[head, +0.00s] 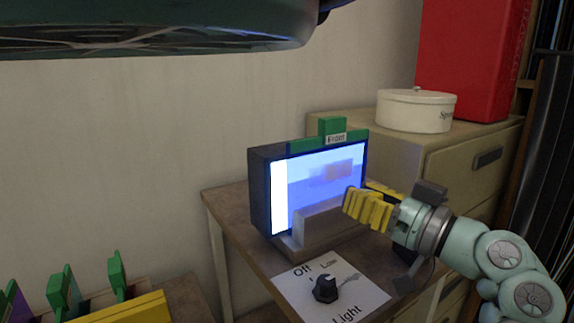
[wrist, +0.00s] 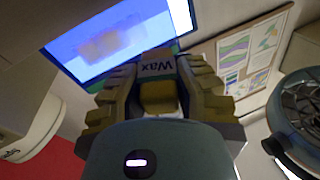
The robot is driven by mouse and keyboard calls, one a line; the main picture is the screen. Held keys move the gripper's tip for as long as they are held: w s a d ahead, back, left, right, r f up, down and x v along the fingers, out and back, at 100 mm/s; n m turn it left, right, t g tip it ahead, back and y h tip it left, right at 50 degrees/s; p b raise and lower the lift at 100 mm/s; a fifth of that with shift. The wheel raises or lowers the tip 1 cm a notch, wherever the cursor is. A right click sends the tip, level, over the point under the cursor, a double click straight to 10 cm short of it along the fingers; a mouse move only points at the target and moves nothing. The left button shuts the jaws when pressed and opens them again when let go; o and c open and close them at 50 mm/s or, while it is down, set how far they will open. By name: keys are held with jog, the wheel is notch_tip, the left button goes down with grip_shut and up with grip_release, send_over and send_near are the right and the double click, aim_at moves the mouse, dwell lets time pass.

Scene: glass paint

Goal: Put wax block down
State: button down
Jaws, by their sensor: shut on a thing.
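My gripper (head: 368,207) is in front of the right part of a lit screen box (head: 262,192) in the head view. In the wrist view, my gripper (wrist: 157,76) has its yellow ribbed fingers closed on a block with a label reading "Wax", the wax block (wrist: 157,66). The fingers cover most of its sides. In the head view I cannot make out the wax block apart from the fingers. The screen glows blue and white, with a grey ledge (head: 312,228) along its front. I cannot tell whether the wax block touches anything besides the fingers.
A small table (head: 235,205) carries the screen box and a dial (head: 325,289) on a white card. Green pieces (head: 332,126) sit atop the box. A white pot (head: 415,110) and red box (head: 468,60) stand on the cabinet behind. Several green-tabbed pieces (head: 63,290) stand lower left.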

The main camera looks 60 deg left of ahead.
jog(key=w+d+r+m+t+h+p, duration=0.2)
jog(key=w+d+r+m+t+p, duration=0.35)
jog(key=w+t+p, duration=0.3)
jog(key=w+d+r+m+t+h+p, duration=0.2)
jog(key=w+d+r+m+t+p, duration=0.25)
jog(key=w+d+t+p, duration=0.3)
jog(key=w+d+r+m+t+h+p, duration=0.25)
jog(key=d+r+m+h+p, duration=0.2)
jog(key=d+h+p, duration=0.35)
jog(key=w+d+r+m+t+h+p, duration=0.1)
jog(key=d+r+m+t+h+p, duration=0.25)
jog(key=d+m+h+p, duration=0.5)
notch_tip(320, 180, up, 28)
jog(key=s+d+n+y+p, duration=0.1)
jog(key=s+n+y+p, duration=0.1)
jog(key=p, duration=3.2)
jog(key=shift+r+n+t, duration=0.2)
jog(key=shift+n+t, duration=0.1)
jog(key=shift+d, duration=0.1)
